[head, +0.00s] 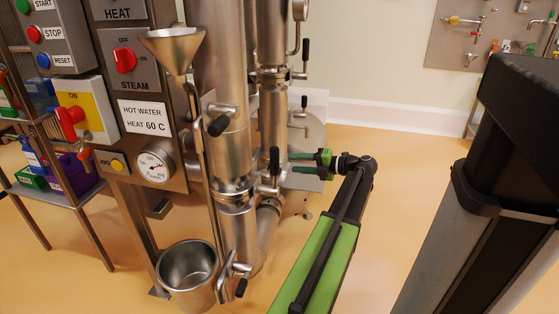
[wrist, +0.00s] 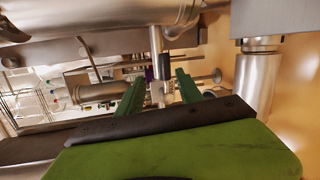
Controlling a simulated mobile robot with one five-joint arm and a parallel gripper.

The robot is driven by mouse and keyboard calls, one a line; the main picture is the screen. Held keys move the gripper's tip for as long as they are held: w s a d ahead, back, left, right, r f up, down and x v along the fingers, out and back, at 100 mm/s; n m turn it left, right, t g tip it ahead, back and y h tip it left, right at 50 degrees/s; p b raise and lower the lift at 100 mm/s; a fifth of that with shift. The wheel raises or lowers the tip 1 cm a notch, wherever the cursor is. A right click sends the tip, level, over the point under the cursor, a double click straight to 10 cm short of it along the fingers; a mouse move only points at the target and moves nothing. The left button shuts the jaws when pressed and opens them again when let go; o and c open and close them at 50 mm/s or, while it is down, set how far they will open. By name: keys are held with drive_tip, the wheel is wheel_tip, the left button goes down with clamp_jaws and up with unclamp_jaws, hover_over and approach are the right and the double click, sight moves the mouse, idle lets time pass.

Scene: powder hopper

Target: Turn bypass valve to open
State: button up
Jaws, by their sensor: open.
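My gripper (head: 289,162) is open, with its two green fingers pointing left toward the steel pipes. A black-handled valve (head: 274,162) stands upright on the pipe just off the fingertips. Whether it is the bypass valve I cannot tell; no label for it is readable. In the wrist view, the fingers of my gripper (wrist: 160,84) show as two green bars apart from each other. A steel stem and fitting (wrist: 156,65) appear in the gap between them. Whether either finger touches it I cannot tell.
Other black-handled valves sit higher (head: 305,50) and at left (head: 218,125) on the pipes. A steel funnel (head: 174,48) and a steel bucket (head: 188,272) stand left. A control panel (head: 125,60) is at upper left.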

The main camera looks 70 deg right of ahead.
drive_tip(key=v, duration=0.5)
drive_tip(key=shift+p, duration=0.3)
drive_tip(key=shift+w, duration=0.1)
